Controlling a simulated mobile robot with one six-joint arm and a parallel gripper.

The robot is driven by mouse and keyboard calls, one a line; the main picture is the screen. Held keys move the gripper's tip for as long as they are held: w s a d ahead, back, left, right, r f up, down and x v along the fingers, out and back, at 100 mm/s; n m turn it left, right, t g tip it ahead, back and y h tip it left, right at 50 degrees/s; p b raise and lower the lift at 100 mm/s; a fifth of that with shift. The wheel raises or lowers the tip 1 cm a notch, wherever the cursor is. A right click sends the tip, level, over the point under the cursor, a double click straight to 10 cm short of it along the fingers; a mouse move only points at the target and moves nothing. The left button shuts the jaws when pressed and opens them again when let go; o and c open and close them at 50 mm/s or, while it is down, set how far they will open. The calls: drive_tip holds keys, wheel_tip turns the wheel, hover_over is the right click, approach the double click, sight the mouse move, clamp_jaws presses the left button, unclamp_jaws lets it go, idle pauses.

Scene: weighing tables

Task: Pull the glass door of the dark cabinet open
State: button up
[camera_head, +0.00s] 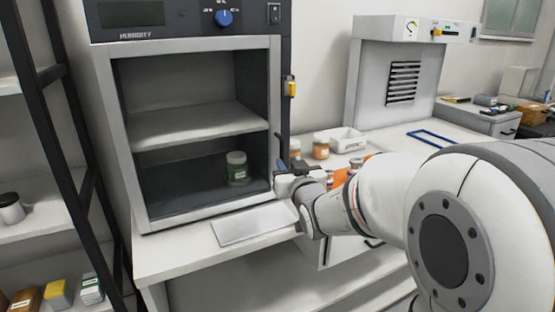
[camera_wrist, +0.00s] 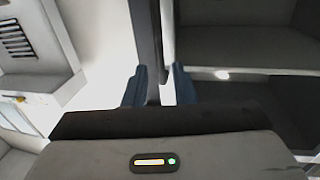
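The dark cabinet (camera_head: 182,25) stands on the bench, with a blue knob and a "HUMIDITY" label on its top panel. A pale frame (camera_head: 275,75) surrounds its front. I cannot tell whether glass fills it or whether the door stands ajar. A shelf and a lidded jar (camera_head: 237,168) show inside. My gripper (camera_head: 285,166) is low at the cabinet's right front edge. In the wrist view its two blue fingers (camera_wrist: 160,86) are apart. A dark upright strip and a pale upright edge show between and beyond them; contact is unclear.
A yellow fitting (camera_head: 291,87) sits on the cabinet's right edge. Orange-labelled jars (camera_head: 321,147) and a white tray (camera_head: 345,139) stand to the right, near my arm. A pale flat plate (camera_head: 255,222) lies before the cabinet. A dark-framed rack (camera_head: 62,120) stands at left.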

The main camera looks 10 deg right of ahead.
sight(282, 156)
drive_tip(key=w, duration=0.6)
drive_tip(key=shift+w+a, duration=0.2)
drive_tip(key=shift+a, duration=0.2)
clamp_jaws()
